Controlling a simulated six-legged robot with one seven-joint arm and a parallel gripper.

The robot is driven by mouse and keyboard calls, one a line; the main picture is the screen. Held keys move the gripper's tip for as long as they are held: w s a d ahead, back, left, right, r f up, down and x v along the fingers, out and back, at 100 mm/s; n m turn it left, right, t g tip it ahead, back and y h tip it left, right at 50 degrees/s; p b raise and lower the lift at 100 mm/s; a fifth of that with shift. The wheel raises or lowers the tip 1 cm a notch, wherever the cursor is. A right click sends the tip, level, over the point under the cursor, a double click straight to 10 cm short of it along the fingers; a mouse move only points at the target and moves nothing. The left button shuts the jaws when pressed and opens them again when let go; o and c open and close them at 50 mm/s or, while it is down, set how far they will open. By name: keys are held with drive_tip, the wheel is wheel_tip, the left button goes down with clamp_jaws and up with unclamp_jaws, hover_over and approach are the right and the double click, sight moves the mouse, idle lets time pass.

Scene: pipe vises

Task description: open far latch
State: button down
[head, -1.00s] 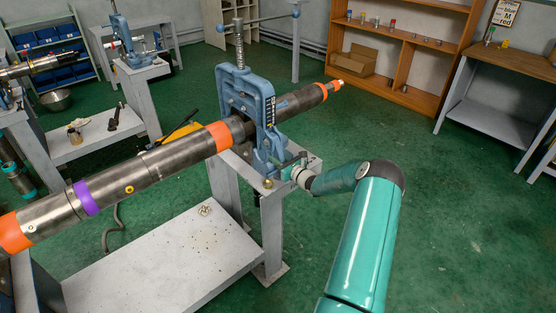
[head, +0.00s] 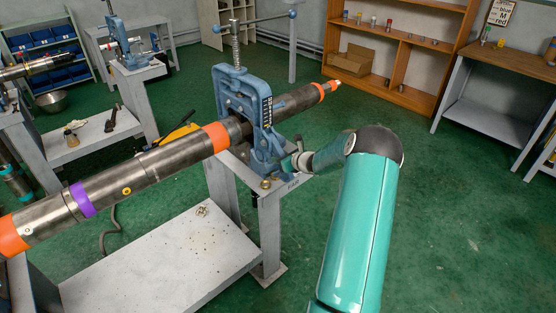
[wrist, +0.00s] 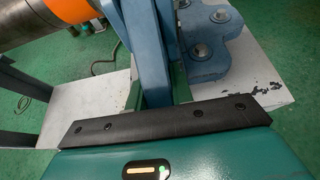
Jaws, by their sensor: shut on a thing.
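The blue pipe vise (head: 233,92) stands on a white stand and encloses the long grey pipe (head: 165,158). My gripper (head: 284,163) is low on the vise's right side, partly hidden by my wrist. In the wrist view my gripper (wrist: 158,88) has one green finger on each side of a blue upright bar (wrist: 153,62), which looks like the vise's latch, and is shut on it. The vise's bolted blue base (wrist: 203,48) is right beside it. The latch's catch cannot be made out.
The white stand (head: 270,232) has a low shelf (head: 160,255) at its left. An orange shelf unit (head: 401,55) and a workbench (head: 490,104) stand at the back right. The green floor on the right is clear.

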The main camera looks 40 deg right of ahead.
drive_tip(key=shift+s+r+g, duration=0.4)
drive_tip(key=shift+r+g, duration=0.2)
drive_tip(key=shift+g, duration=0.5)
drive_tip(key=c, duration=1.2)
unclamp_jaws()
drive_tip(key=v, duration=1.4)
